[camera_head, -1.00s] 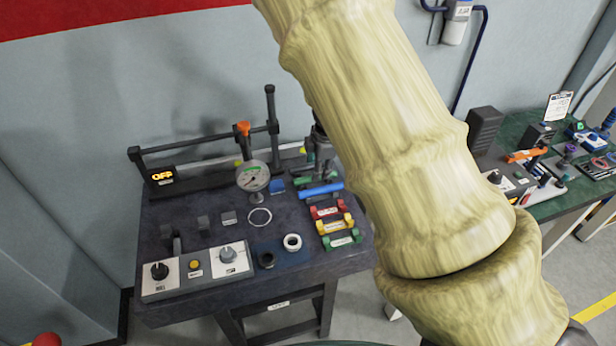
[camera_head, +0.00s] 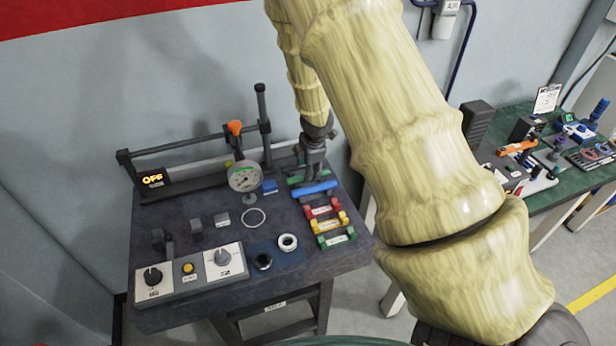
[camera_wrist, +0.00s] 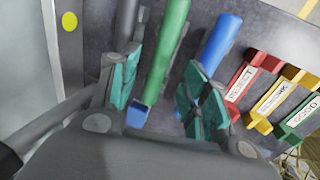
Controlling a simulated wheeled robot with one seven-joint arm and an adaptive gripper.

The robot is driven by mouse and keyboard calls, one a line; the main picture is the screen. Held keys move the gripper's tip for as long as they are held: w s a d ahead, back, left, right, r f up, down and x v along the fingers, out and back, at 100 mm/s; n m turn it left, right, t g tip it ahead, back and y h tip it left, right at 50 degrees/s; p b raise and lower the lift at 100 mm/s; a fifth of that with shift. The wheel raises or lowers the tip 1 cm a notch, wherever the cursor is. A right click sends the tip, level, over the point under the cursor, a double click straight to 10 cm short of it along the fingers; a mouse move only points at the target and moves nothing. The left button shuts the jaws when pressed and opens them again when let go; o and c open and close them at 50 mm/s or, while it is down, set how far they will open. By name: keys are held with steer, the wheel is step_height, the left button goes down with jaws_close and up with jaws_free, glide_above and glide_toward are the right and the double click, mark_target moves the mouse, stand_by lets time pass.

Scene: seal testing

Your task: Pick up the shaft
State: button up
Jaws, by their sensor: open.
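Two rod-like pieces lie at the back right of the dark bench; I cannot tell for sure which is the shaft. My gripper (camera_wrist: 155,98) is open, with teal finger pads either side of the green rod's near end. In the head view my gripper (camera_head: 312,168) points down over the rods.
Red (camera_wrist: 248,72), yellow (camera_wrist: 275,100) and green (camera_wrist: 299,115) labelled holders sit right of the rods. A dial gauge (camera_head: 243,177) and orange-handled lever (camera_head: 235,128) stand left of my gripper. A control panel (camera_head: 190,272) and two rings are nearer the front.

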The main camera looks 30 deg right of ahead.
steer(key=shift+x, duration=2.05)
steer(key=shift+s, duration=0.1)
steer(key=shift+r, duration=0.1)
jaws_close()
